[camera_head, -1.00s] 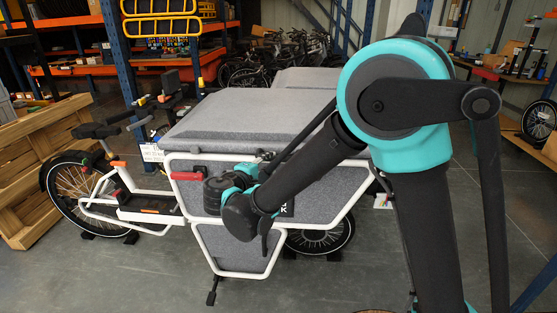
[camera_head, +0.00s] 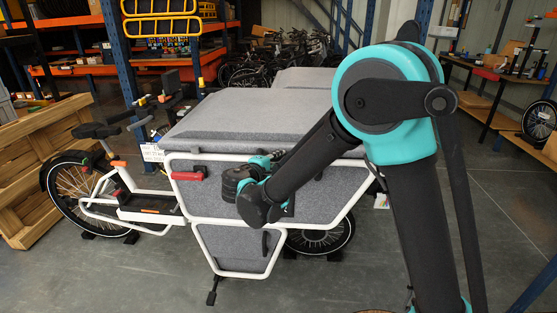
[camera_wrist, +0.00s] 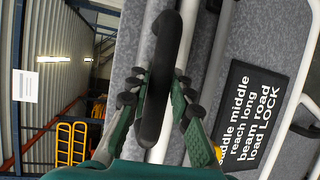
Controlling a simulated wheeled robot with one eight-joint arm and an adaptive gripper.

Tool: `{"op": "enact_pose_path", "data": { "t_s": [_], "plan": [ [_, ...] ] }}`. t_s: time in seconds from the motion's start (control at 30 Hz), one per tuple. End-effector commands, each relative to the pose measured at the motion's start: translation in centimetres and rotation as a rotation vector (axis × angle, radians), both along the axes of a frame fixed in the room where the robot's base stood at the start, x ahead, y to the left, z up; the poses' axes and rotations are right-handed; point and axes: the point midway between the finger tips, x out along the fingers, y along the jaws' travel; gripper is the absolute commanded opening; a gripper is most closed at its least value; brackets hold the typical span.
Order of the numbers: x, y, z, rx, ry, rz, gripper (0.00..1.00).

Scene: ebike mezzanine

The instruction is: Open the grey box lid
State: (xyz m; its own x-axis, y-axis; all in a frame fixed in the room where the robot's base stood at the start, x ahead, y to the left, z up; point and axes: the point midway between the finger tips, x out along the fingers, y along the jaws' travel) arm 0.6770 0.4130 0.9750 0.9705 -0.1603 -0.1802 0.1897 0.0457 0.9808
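The grey box lid (camera_head: 255,112) lies closed on the white-framed cargo box (camera_head: 212,190) of the bike in the head view. My gripper (camera_head: 262,163) is at the front of the box just under the lid's front edge, partly hidden by my wrist. In the wrist view, my gripper (camera_wrist: 161,82) has its green fingers apart, one on each side of a curved black handle (camera_wrist: 162,45).
A red latch (camera_head: 188,174) sits at the box's left front. A black label (camera_wrist: 255,115) with white text is right of the handle in the wrist view. A wooden crate (camera_head: 40,160) and orange shelving (camera_head: 75,68) stand left. The floor in front is clear.

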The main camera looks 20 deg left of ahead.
Motion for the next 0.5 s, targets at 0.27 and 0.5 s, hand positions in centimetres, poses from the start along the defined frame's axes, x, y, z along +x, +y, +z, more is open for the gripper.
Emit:
{"op": "enact_pose_path", "data": {
  "t_s": [0.27, 0.5],
  "plan": [
    [-0.02, 0.00, -0.01, 0.000, 0.000, 0.000, 0.00],
    [-0.03, 0.01, 0.07, 0.002, 0.001, 0.001, 0.00]
  ]
}}
